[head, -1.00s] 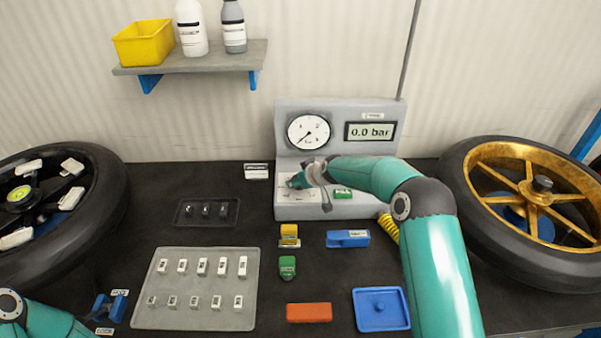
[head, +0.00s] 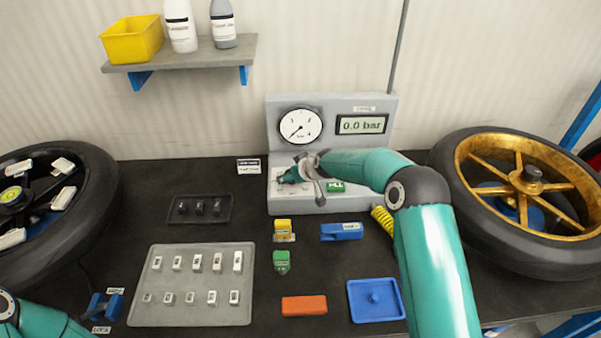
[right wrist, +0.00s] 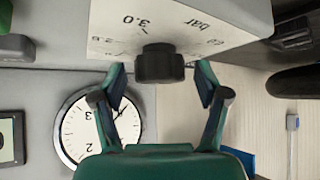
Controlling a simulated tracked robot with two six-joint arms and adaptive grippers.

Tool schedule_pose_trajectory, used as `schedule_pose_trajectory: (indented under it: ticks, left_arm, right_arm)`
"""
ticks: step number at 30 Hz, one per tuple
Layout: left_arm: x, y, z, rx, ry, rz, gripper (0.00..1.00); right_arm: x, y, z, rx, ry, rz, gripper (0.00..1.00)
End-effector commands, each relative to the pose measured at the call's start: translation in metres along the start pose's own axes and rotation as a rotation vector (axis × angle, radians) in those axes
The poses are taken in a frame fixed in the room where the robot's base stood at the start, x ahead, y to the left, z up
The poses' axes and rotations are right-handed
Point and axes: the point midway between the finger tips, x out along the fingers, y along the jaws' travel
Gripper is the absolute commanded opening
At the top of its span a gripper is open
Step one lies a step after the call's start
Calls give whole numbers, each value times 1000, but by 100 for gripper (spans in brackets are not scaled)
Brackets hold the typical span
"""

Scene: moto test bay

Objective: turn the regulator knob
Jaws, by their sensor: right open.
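The regulator knob (right wrist: 160,63) is a short dark cylinder on a white scale plate (right wrist: 185,28) marked "3.0" and "bar" in the right wrist view. My right gripper (right wrist: 161,80) is open, with one fingertip on each side of the knob and a visible gap on both sides. In the head view my right gripper (head: 297,172) is at the base of the grey gauge panel (head: 352,104) and hides the knob. The display (head: 362,124) reads 0.0 bar. The round gauge (head: 299,126) is above my gripper. My left gripper is out of view.
A green block (head: 335,187) sits on the panel's base beside my right gripper. A yellow coiled hose (head: 384,219) is near my right arm. A gold wheel (head: 530,180) stands right, a tray of white pieces (head: 195,310) front left.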

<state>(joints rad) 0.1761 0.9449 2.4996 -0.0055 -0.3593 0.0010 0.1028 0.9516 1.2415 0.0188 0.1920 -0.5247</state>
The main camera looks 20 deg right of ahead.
Motion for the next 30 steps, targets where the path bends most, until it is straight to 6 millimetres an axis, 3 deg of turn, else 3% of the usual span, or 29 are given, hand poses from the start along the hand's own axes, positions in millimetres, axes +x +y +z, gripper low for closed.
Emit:
schedule_pose_trajectory:
  ticks: [18, 30]
  left_arm:
    - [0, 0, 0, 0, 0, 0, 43]
    - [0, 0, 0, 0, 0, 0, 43]
  right_arm:
    - [-103, 0, 1, 0, -1, 0, 74]
    - [-112, 0, 2, 0, -3, -1, 74]
